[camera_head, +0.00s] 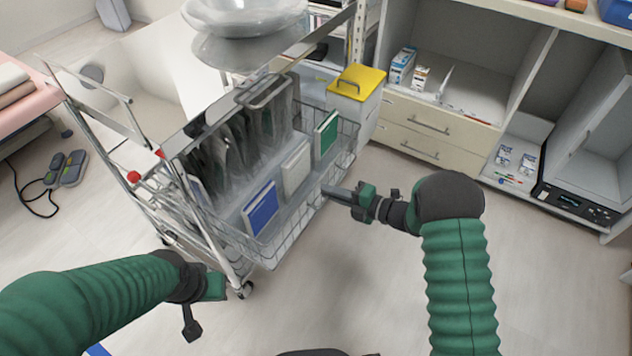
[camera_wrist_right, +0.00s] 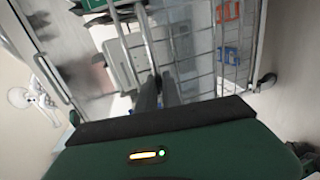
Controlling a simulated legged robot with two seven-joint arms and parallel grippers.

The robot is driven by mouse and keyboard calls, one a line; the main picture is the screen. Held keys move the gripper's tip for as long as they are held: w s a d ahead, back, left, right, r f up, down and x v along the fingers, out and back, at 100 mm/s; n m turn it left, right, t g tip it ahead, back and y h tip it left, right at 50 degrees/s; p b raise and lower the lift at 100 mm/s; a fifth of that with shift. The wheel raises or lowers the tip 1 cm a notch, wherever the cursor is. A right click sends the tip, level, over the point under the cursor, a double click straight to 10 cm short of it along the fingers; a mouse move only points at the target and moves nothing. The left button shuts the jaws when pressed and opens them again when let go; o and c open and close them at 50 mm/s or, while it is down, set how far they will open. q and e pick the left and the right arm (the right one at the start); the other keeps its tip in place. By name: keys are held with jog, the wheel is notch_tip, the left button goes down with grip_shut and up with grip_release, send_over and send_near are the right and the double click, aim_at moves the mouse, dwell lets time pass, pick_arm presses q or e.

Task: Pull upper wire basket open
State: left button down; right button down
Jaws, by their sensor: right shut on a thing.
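The upper wire basket (camera_head: 281,248) sits in a metal trolley at the middle left of the head view and juts out from the frame toward me. It holds a blue box, a white box, a green box and wrapped bags. My right gripper (camera_head: 328,190) is shut on the basket's front wire at its right part. In the right wrist view my gripper fingers (camera_wrist_right: 158,92) meet the wires of the basket (camera_wrist_right: 205,75). My left gripper (camera_head: 205,290) is at the lower left, apart from the basket, near the trolley's front corner; its fingertips are hard to make out.
A bin with a yellow lid (camera_head: 357,82) stands right behind the basket. A drawer cabinet (camera_head: 425,130) and open shelves line the back right. A pink couch (camera_head: 18,88) and a foot pedal (camera_head: 67,168) are at the left. The floor in front of the basket is clear.

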jog(key=f+p+v, duration=0.2)
jog(key=v, duration=0.9)
jog(key=shift+s+d+f, duration=0.35)
jog(key=shift+s+f, duration=0.1)
jog(key=shift+s, duration=0.05)
jog(key=c, duration=1.8)
grip_release()
jog(key=shift+w+r, duration=0.1)
jog(key=p+v, duration=0.5)
jog(key=v, duration=1.2)
